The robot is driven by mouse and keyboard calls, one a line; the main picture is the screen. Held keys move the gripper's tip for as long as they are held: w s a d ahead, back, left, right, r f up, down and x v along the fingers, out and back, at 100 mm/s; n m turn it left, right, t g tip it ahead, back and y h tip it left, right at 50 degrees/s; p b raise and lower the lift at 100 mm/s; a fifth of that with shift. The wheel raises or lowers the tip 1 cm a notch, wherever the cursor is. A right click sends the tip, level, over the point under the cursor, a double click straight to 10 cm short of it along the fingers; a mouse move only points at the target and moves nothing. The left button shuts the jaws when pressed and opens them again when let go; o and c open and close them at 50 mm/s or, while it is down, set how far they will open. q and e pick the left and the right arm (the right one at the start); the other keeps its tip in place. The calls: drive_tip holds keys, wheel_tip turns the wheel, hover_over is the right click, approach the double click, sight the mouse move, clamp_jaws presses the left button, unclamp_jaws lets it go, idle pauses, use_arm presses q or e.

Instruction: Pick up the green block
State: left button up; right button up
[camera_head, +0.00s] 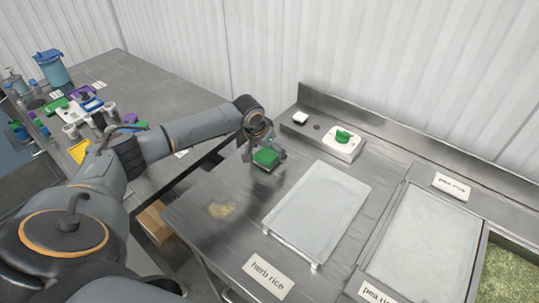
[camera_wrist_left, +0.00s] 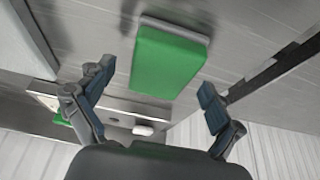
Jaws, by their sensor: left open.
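The green block (camera_head: 266,158) with a grey layer along one side is at the left end of the steel counter (camera_head: 200,190), left of the white tray. It shows large and unobstructed in the left wrist view (camera_wrist_left: 168,60). My left gripper (camera_head: 264,152) is open and empty, close over the block. In the left wrist view its two fingers (camera_wrist_left: 155,95) stand apart, with the block between and beyond the tips. No grip on the block shows. My right gripper is not in view.
A white tray (camera_head: 318,210) lies right of the block, with another tray (camera_head: 425,245) further right. A yellowish smear (camera_head: 221,210) marks the counter. A cluttered table (camera_head: 130,75) is at left.

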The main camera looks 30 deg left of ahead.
use_arm(q)
drive_tip(key=shift+f, duration=0.15)
idle(0.3)
drive_tip(key=c, duration=1.3)
wheel_tip(320, 180, up, 3)
drive_tip(key=shift+w+f+b, duration=0.15)
drive_tip(key=shift+f+b, duration=0.05)
drive_tip(key=shift+b, duration=0.7)
drive_tip(key=s+r, duration=0.1)
drive_tip(key=s+d+r, duration=0.1)
drive_tip(key=r, duration=0.1)
drive_tip(key=s+r+b, duration=0.1)
drive_tip(key=r, duration=0.1)
drive_tip(key=shift+s+d+r, duration=0.25)
drive_tip(key=shift+s, duration=0.15)
drive_tip(key=s+d+r, duration=0.1)
drive_tip(key=s, duration=0.2)
drive_tip(key=s+d+r+b, duration=0.1)
drive_tip(key=s+r, duration=0.1)
drive_tip(key=s, duration=0.1)
drive_tip(key=s+d+r+b, duration=0.1)
drive_tip(key=s+d+r, duration=0.1)
drive_tip(key=s, duration=0.1)
drive_tip(key=shift+s+r, duration=0.2)
